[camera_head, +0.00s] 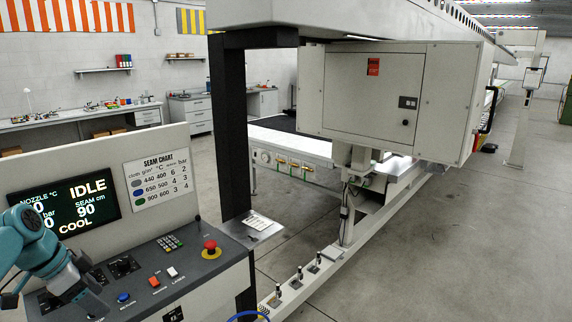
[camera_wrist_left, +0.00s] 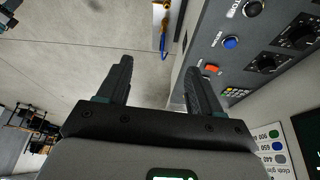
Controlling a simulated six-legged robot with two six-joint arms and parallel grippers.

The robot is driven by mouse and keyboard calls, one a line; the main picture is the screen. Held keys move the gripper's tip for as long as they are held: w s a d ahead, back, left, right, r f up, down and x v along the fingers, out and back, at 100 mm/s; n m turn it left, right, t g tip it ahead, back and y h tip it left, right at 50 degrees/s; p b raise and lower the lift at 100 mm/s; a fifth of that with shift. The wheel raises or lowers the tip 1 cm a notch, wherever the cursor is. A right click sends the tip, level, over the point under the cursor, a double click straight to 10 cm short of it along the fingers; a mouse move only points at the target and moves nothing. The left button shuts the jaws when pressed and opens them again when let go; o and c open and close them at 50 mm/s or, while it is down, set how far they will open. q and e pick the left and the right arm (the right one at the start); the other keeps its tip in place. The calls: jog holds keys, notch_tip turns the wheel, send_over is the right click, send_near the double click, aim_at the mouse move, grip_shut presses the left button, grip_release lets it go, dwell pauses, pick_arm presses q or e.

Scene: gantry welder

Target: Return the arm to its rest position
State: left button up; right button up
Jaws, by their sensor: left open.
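My left arm (camera_head: 38,245), teal and grey, comes in at the lower left of the head view, over the left end of the control console (camera_head: 215,262). Its gripper (camera_head: 90,292) is small and dark there, close to the console's black knobs. In the left wrist view the two dark fingers of the gripper (camera_wrist_left: 158,68) stand apart with nothing between them. The console's blue button (camera_wrist_left: 231,42) and red-orange button (camera_wrist_left: 211,70) show beyond the right finger. I cannot tell whether the gripper touches the console. My right gripper is not in view.
The console carries a display (camera_head: 80,203) reading IDLE, a seam chart (camera_head: 158,177) and a red emergency button (camera_head: 210,248). A black post (camera_head: 229,130) stands behind it. The welder gantry (camera_head: 395,95) fills the upper right. Grey floor (camera_head: 440,250) at the right is clear.

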pick_arm(q)
jog(key=s+d+f+n+g, duration=0.1)
jog(key=d+f+n, duration=0.1)
jog(key=d+f, duration=0.5)
jog(key=d+f+n, duration=0.1)
jog(key=d+f, duration=0.2)
jog(key=f, duration=0.7)
jog(key=s+d+f+n+g, duration=0.1)
jog(key=d+f+n, duration=0.1)
jog(key=d+f, duration=0.5)
jog(key=s+d+f+n, duration=0.2)
jog(key=s+d+f, duration=0.1)
jog(key=s, duration=0.4)
jog(key=s+d+f+n, duration=0.2)
jog(key=s+d+f, duration=0.2)
jog(key=s+f, duration=0.2)
jog(key=s+d+f+n, duration=0.2)
jog(key=s+d+f, duration=0.2)
jog(key=s, duration=0.6)
jog(key=shift+d+f+g+h, duration=0.3)
jog(key=shift+f+g, duration=0.1)
jog(key=shift+f, duration=0.2)
